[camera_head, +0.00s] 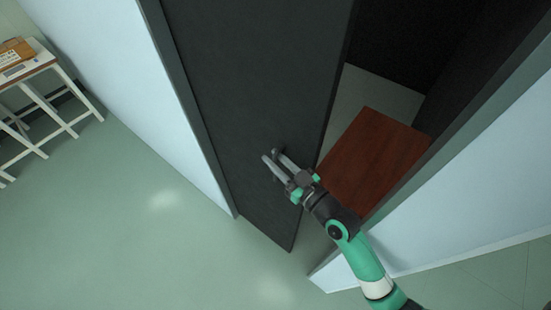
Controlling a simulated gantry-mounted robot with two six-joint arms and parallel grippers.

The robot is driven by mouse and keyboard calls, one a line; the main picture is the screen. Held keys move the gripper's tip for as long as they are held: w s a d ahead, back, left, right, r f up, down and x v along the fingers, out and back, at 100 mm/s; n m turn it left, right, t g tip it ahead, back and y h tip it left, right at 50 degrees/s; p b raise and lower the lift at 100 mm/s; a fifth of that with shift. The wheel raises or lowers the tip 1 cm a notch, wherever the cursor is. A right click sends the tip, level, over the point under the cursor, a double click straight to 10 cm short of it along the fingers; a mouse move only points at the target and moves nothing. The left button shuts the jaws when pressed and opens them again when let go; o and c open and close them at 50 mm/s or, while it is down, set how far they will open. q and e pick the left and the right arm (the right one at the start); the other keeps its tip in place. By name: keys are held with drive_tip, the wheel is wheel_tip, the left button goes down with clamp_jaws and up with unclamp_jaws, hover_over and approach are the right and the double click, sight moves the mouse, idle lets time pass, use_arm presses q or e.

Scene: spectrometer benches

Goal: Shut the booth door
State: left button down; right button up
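The dark grey booth door (255,75) stands partly open in the camera_head view. A gap between its right edge and the right side of the frame shows the booth's inside. My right gripper (270,156) is in front of the door's lower part, near its free edge. Its two fingers are spread apart with nothing seen between them. I cannot tell whether the fingers touch the door. No door handle can be made out. My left gripper is not in view.
A reddish-brown table (375,158) stands inside the booth. Pale walls flank the doorway, and the right door frame (460,130) is near my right arm. A white-legged bench (30,66) stands at the far left. The green floor (130,215) at left is clear.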

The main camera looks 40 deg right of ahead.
drive_tip(key=shift+s, duration=0.1)
drive_tip(key=s+b, duration=0.1)
drive_tip(key=s, duration=1)
drive_tip(key=shift+s+a, duration=0.25)
drive_tip(key=shift+a, duration=0.15)
drive_tip(key=shift+w+r, duration=0.1)
